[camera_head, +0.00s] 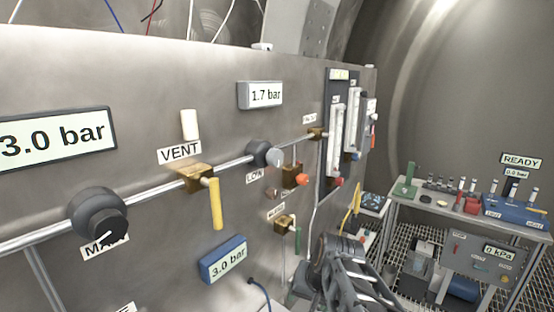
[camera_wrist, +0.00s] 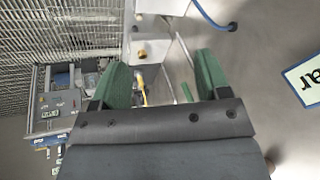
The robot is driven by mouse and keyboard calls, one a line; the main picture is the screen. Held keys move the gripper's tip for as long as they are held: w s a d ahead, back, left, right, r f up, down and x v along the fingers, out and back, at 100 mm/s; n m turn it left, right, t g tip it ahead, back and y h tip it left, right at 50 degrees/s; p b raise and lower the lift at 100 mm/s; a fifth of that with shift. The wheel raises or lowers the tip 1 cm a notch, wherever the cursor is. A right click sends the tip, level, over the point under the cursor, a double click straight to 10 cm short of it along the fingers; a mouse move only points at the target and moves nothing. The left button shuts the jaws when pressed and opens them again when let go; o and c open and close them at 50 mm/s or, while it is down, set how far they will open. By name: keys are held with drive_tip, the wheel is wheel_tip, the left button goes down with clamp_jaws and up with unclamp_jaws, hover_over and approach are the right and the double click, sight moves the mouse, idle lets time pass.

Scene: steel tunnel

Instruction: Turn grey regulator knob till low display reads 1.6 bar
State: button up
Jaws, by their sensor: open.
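The grey regulator knob (camera_head: 272,157) sits at the end of a dark round body on the pipe along the steel panel, above a small label that seems to read LOW. The display above it (camera_head: 266,95) reads 1.7 bar. My arm shows in the head view at the lower middle, below and right of the knob and apart from it; its fingertips are not clear there. In the wrist view my gripper (camera_wrist: 160,75) has two green fingers spread apart with nothing held between them. The knob is not recognisable in the wrist view.
A large black knob (camera_head: 99,213), a yellow VENT lever (camera_head: 216,203) and a red-orange knob (camera_head: 302,179) stand out from the panel. A blue 3.0 bar display (camera_head: 222,260) is low on it. An equipment bench (camera_head: 395,209) stands at right over grated floor.

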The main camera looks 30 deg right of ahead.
sight(279, 160)
drive_tip(key=w+d+r+m+t+y, duration=0.15)
drive_tip(key=d+r+m+t, duration=0.3)
drive_tip(key=r+m, duration=0.55)
drive_tip(key=w+d+r+m+t+y, duration=0.15)
drive_tip(key=d+r+m+t, duration=0.3)
drive_tip(key=r+m, duration=0.5)
drive_tip(key=a+r+m+t+y, duration=0.3)
drive_tip(key=a+r+m+y, duration=0.1)
drive_tip(key=r, duration=0.4)
drive_tip(key=p+x, duration=0.2)
drive_tip(key=x, duration=1.1)
drive_tip(key=shift+w+d+f+p, duration=0.15)
drive_tip(key=shift+w+f+p, duration=0.05)
drive_tip(key=shift+p, duration=0.15)
